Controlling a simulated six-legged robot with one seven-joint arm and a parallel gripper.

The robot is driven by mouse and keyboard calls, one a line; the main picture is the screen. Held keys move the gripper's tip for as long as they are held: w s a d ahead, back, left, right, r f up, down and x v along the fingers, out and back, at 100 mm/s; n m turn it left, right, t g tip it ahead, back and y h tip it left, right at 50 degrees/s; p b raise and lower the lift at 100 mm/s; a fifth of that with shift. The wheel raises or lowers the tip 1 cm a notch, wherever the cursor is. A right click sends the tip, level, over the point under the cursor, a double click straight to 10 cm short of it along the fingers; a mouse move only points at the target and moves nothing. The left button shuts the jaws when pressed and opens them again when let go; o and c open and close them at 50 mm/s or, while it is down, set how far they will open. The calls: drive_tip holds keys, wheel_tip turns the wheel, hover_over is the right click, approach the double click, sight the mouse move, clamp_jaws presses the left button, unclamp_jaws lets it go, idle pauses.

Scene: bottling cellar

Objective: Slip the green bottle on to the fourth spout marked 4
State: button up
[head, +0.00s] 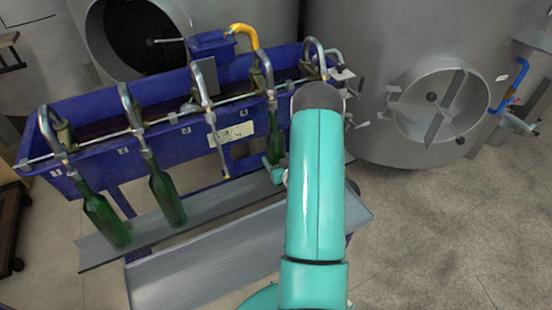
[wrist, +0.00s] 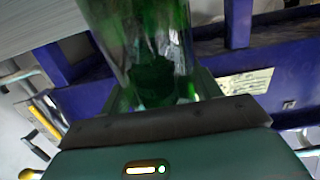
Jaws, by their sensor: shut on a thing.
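My gripper (wrist: 165,95) is shut on a green bottle (wrist: 150,45), seen large in the wrist view. In the head view this bottle (head: 275,135) stands about upright below the fourth spout (head: 264,72) from the left, its neck close under the spout's tip. I cannot tell whether the neck is around the spout or just beside it. My teal arm hides most of my gripper (head: 279,172) in the head view. The fourth spout's number mark cannot be read.
Two other green bottles hang at the first (head: 105,218) and second (head: 167,198) spouts, above a grey shelf (head: 205,203). A rod with a yellow tip (head: 219,155) hangs near the third spout (head: 200,85). The blue trough (head: 95,108) runs behind. Steel tanks (head: 415,60) stand beyond it.

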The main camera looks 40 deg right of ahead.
drive_tip(key=shift+f, duration=0.4)
idle(0.3)
drive_tip(key=o, duration=1.3)
drive_tip(key=shift+o, duration=0.3)
drive_tip(key=shift+s+f, duration=0.1)
drive_tip(key=shift+f, duration=0.05)
drive_tip(key=v, duration=1.3)
drive_tip(key=shift+s, duration=0.35)
drive_tip(key=shift+a, duration=0.1)
